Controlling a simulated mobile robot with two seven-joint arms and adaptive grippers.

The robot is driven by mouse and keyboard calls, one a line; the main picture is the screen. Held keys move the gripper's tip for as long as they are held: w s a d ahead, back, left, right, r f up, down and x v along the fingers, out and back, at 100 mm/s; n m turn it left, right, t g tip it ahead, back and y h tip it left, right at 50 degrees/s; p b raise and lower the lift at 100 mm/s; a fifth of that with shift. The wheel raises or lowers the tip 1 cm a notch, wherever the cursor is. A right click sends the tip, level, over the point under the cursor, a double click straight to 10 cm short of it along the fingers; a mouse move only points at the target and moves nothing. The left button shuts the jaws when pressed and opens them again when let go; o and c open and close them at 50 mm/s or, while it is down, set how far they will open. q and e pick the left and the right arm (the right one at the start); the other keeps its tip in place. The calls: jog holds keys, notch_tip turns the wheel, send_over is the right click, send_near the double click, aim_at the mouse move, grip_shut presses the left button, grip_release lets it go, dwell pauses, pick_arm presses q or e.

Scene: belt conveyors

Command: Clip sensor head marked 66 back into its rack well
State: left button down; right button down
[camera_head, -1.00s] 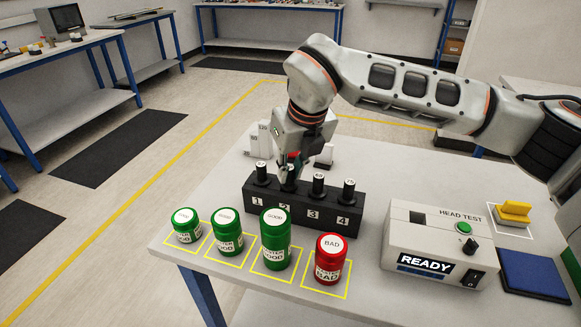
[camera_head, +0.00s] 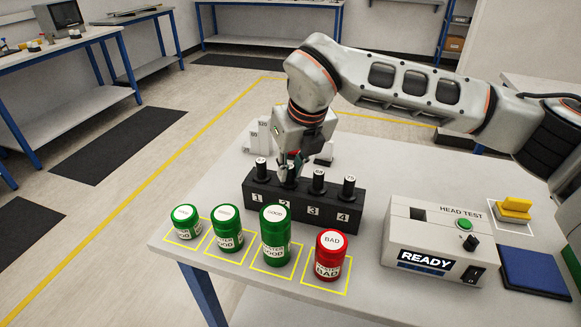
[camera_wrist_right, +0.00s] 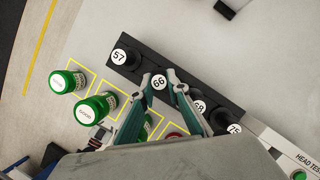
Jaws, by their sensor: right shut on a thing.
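The black rack (camera_head: 300,210) stands on the table with wells numbered 1 to 4. The sensor head marked 66 (camera_wrist_right: 159,82) is between the fingertips of my right gripper (camera_head: 290,163), which is shut on it at well 2. In the wrist view, the head marked 57 (camera_wrist_right: 119,57) is on one side of it and the heads marked 68 (camera_wrist_right: 199,107) and 75 (camera_wrist_right: 234,128) on the other. The held head's lower part is in line with well 2; I cannot tell whether it is fully seated. My left gripper is not in view.
Three green GOOD jars (camera_head: 275,238) and a red BAD jar (camera_head: 330,257) stand in yellow squares before the rack. A head test box (camera_head: 432,240) reading READY is at the right, beside a blue pad (camera_head: 535,273) and a yellow block (camera_head: 514,208).

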jog(key=c, duration=1.9)
grip_release()
jog(key=v, duration=1.2)
